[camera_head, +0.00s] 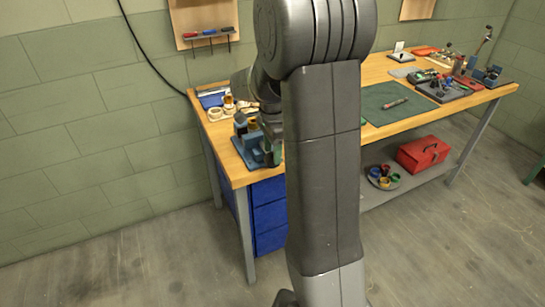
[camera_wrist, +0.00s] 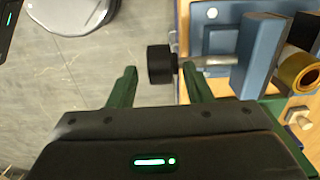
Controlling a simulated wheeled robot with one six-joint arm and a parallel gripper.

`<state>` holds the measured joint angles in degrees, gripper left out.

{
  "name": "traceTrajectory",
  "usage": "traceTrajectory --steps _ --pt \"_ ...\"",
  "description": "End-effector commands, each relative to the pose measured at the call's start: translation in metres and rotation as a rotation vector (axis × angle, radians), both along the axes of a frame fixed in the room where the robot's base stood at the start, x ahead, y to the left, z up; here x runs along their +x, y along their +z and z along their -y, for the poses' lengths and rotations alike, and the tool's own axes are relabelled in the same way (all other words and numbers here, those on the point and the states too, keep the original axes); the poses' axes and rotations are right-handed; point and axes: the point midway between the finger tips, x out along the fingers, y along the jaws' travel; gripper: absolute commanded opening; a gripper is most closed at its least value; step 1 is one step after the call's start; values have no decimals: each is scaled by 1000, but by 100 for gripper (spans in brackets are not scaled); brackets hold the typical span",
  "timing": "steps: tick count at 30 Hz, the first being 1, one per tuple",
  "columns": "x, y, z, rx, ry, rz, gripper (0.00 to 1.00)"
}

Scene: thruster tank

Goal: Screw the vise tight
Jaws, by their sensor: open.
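The blue vise (camera_head: 250,146) stands at the left front corner of the wooden workbench. In the wrist view, its blue jaw block (camera_wrist: 260,52) is at the upper right, with a steel screw (camera_wrist: 208,61) running left to a black knob (camera_wrist: 161,66). A brass-coloured ring (camera_wrist: 299,72) sits beside the jaw block. My gripper (camera_wrist: 159,72) is open and empty. Its two green fingers appear on either side of the knob in the wrist view. I cannot tell whether they reach its depth. In the head view my arm hides most of the gripper.
The workbench (camera_head: 222,148) also carries light-coloured rings and small parts behind the vise, a green mat (camera_head: 385,110) and several tools farther right. Blue drawers (camera_head: 270,215) are below. A red toolbox (camera_head: 423,153) stands on the lower shelf. The floor left of the bench is clear.

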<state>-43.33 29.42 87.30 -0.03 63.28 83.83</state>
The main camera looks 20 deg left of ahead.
Motion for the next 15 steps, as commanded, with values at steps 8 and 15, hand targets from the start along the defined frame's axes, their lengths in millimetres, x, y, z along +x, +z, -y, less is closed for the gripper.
traceTrajectory --steps 8,15 --pt "0 -27 0 0 0 0 45" --pt "0 -29 0 1 0 1 45"
